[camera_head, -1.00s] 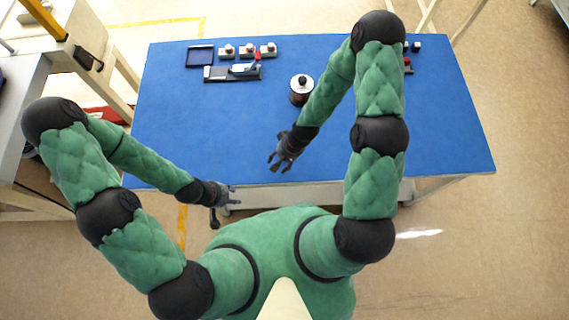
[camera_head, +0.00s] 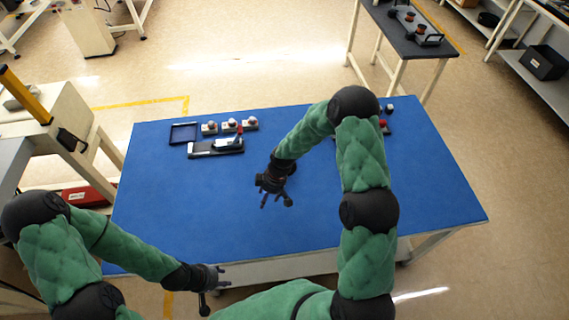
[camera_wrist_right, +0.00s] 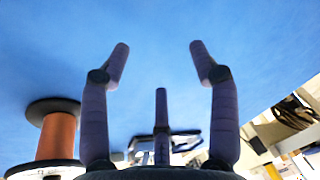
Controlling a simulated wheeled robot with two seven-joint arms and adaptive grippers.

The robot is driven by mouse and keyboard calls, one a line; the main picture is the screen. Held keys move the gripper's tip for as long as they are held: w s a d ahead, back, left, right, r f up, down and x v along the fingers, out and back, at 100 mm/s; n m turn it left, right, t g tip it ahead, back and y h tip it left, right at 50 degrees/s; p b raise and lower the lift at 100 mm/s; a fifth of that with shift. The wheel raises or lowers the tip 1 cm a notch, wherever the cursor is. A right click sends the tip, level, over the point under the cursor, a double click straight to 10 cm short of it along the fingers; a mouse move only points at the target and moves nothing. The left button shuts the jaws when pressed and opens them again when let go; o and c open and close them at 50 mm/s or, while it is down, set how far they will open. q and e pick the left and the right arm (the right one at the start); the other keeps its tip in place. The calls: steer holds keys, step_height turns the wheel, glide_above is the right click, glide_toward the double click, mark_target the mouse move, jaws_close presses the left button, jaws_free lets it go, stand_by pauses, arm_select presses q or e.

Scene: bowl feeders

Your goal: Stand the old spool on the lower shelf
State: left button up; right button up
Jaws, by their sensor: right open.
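A spool with an orange-brown core (camera_wrist_right: 57,135) and dark end discs stands upright on the blue table at the left of the right wrist view. In the head view it is hidden behind my right wrist. My right gripper (camera_head: 275,197) is open and empty, low over the middle of the table; its fingers are spread in the right wrist view (camera_wrist_right: 158,65), with the spool beside them, apart. My left gripper (camera_head: 218,277) is open and empty by the table's front left edge. A rack at the far right has a lower grey shelf (camera_head: 518,72); I cannot tell if it is the task's shelf.
The blue table (camera_head: 180,210) is mostly clear. At its back left are a dark tray (camera_head: 183,134), several small red-topped blocks (camera_head: 229,126) and a black-and-grey fixture (camera_head: 215,147). A dark bin (camera_head: 543,62) sits on the rack. A back table (camera_head: 385,25) holds more spools.

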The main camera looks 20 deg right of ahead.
steer(key=w+d+r+n+h+b, duration=0.3)
steer(key=w+d+r+n, duration=0.7)
steer(key=w+d+r, duration=0.5)
steer(key=f, duration=0.3)
steer(key=a+f, duration=0.1)
steer(key=f, duration=0.2)
steer(key=a+f+b, duration=0.1)
steer(key=f, duration=0.2)
steer(key=shift+s+a+f, duration=0.2)
steer(key=shift+s+f, duration=0.2)
jaws_close()
